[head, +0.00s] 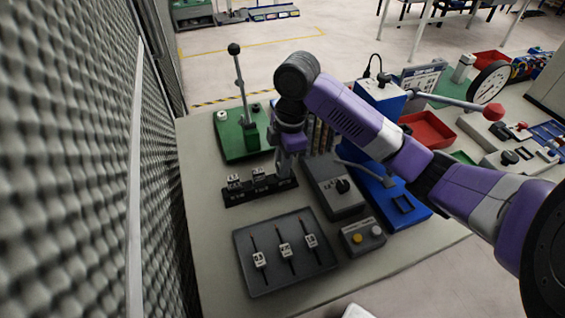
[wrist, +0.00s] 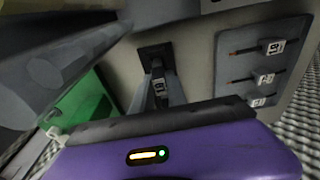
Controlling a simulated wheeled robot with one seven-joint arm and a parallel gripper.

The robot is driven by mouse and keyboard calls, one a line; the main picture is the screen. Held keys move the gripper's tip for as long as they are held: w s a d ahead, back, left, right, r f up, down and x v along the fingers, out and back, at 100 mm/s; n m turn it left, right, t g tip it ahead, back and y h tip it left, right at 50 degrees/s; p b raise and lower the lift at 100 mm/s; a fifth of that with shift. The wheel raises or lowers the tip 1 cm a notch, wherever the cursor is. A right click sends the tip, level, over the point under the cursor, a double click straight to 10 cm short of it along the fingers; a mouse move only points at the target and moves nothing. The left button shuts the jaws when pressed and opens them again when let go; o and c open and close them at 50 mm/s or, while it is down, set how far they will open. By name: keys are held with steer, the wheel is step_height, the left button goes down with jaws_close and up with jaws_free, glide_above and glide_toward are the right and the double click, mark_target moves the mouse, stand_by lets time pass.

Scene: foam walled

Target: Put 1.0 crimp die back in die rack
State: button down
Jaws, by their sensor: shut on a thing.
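The black die rack (head: 246,196) lies on the bench, with two labelled metal dies (head: 233,182) (head: 258,174) standing in its left and middle parts. My gripper (head: 286,172) points down over the rack's right end. In the wrist view, my gripper (wrist: 161,92) is shut on the 1.0 crimp die (wrist: 160,88), whose label appears upside down between the fingers. Dark rack material (wrist: 152,50) shows just beyond the die. The fingers hide the die's lower part, so I cannot tell whether it touches the rack or its slot.
A grey tray (head: 272,283) with several tagged pieces lies in front of the rack. A green lever press (head: 232,140) stands behind. A grey box with a black knob (head: 335,200) sits close on the right. A grey textured wall (head: 70,160) borders the left.

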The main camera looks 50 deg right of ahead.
steer(key=c, duration=1.3)
jaws_free()
steer(key=shift+o, duration=0.2)
steer(key=r, duration=0.7)
steer(key=shift+s+d+r+p, duration=0.3)
steer(key=shift+d+p, duration=0.05)
steer(key=shift+d, duration=0.05)
